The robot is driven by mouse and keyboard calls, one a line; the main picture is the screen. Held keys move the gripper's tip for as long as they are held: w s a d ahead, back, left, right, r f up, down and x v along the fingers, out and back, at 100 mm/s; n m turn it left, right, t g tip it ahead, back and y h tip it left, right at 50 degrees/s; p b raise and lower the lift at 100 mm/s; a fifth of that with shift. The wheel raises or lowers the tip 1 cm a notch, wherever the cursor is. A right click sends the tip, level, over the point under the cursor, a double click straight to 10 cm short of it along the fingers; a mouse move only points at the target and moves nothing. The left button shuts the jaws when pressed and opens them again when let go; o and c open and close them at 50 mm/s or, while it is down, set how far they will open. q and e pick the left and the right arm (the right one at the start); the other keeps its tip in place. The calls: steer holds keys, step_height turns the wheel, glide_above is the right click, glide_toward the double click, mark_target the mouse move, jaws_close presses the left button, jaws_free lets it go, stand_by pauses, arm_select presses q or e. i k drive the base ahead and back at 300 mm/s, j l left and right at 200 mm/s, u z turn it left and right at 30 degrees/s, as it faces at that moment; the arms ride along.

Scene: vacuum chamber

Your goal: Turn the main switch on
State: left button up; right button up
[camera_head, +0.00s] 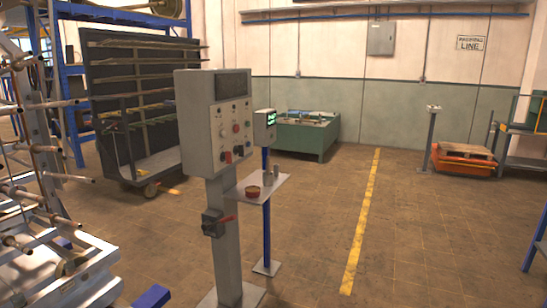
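A grey control cabinet (213,120) stands on a grey post (226,260) left of the middle. Its front has a dark display (232,85) at the top and several small knobs and buttons below, some of them red. No label is readable, so I cannot tell for certain which of these is the main switch. Neither of my grippers is in view.
A small shelf (267,185) with a red round container (252,191) juts out right of the post. A blue stand (267,240) carries a small screen box (264,127). Metal racking (60,270) fills the left. The floor (310,240) to the right is clear.

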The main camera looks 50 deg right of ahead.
mark_target(227, 156)
steer(key=z, duration=1.35)
